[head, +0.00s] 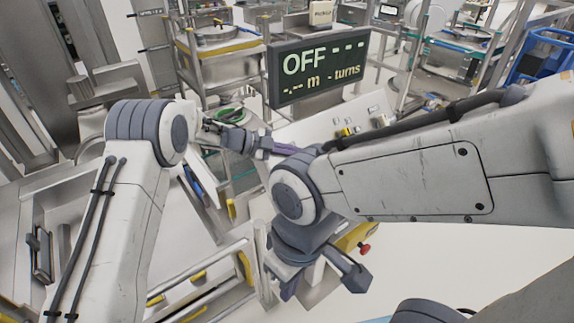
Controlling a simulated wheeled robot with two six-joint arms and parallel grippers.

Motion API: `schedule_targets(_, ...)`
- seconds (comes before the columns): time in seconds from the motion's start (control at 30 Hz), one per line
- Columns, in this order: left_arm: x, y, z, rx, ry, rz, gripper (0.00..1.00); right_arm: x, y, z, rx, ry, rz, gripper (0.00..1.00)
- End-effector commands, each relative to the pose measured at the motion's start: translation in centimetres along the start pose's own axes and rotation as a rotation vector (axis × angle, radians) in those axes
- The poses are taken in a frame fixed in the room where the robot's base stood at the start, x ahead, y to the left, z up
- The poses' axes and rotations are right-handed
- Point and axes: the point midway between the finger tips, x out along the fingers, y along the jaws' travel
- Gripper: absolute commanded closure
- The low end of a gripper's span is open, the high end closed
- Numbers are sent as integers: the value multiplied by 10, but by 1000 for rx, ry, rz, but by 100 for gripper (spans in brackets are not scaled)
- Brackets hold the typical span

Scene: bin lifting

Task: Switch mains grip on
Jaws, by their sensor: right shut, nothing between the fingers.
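A red knob (364,248) sticks out from a yellow housing (352,238), just right of my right wrist; it looks like the mains grip. The dark display (319,68) reads OFF, with dashes and the words m and turns under it. My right gripper (290,288) points down, shut and empty, to the lower left of the knob and apart from it in the picture. My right wrist hides part of the housing. My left gripper (285,150) is farther off, below the display; its fingers are too small and partly covered to read.
A pale sloped panel (318,128) with small yellow and dark controls lies below the display. Metal rails with yellow parts (200,276) stand at the lower left. A steel cart (218,52) stands behind. Open white floor (460,252) shows at the right.

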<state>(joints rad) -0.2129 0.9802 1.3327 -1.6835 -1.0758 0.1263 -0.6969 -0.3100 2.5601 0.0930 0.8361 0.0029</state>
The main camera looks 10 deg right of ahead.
Motion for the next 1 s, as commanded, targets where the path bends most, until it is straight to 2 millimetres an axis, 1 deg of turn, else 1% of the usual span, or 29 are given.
schedule_targets(0.63,1,-1,-1,1,0,0,100,0,0,0,0,0,0,100)
schedule_targets(1.0,-5,-11,-11,0,0,0,100,-13,-1,-1,0,0,0,100)
